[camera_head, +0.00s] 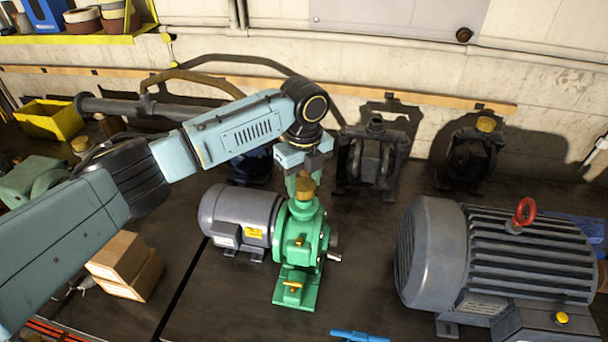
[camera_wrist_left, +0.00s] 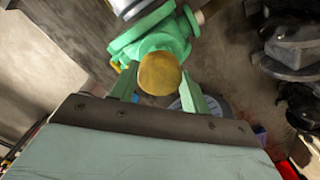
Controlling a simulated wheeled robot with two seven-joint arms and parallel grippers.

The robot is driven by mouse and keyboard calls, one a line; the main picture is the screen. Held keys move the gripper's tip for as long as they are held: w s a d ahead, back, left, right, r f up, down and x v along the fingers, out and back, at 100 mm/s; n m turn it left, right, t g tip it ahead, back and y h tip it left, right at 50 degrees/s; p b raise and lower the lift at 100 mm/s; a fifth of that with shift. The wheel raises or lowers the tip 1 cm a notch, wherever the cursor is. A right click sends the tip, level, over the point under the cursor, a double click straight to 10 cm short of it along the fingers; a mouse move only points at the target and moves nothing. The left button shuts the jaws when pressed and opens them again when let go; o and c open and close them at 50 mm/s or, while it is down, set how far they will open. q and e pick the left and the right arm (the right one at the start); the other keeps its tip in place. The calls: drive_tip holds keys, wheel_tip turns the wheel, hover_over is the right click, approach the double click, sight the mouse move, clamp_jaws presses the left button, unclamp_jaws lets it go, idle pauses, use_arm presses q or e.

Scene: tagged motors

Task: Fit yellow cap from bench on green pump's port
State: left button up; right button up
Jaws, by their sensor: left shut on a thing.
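The green pump (camera_head: 301,240) stands upright on the bench, joined to a grey motor (camera_head: 240,215). The yellow cap (camera_head: 305,186) is at the top of the pump, at its upward port. My left gripper (camera_head: 305,178) comes down from above and is shut on the cap. In the left wrist view the cap (camera_wrist_left: 160,73) sits between the two green fingers of the left gripper (camera_wrist_left: 160,90), with the green pump (camera_wrist_left: 155,38) behind it. The cap hides the port, so I cannot tell whether it is fully seated. My right gripper is not in view.
A large grey motor (camera_head: 480,265) with a red lifting ring stands at right. Dark pumps (camera_head: 372,158) stand by the wall, one (camera_head: 470,160) topped with a yellow cap. Cardboard boxes (camera_head: 125,262) and a yellow bin (camera_head: 50,120) are at left. A blue item (camera_head: 357,336) lies in front.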

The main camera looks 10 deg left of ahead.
use_arm(q)
drive_tip(key=shift+f, duration=0.25)
idle(0.3)
drive_tip(key=shift+r+p, duration=0.1)
drive_tip(key=shift+p, duration=0.35)
drive_tip(key=shift+f+b, duration=0.4)
drive_tip(key=shift+f, duration=1.3)
drive_tip(key=o, duration=1)
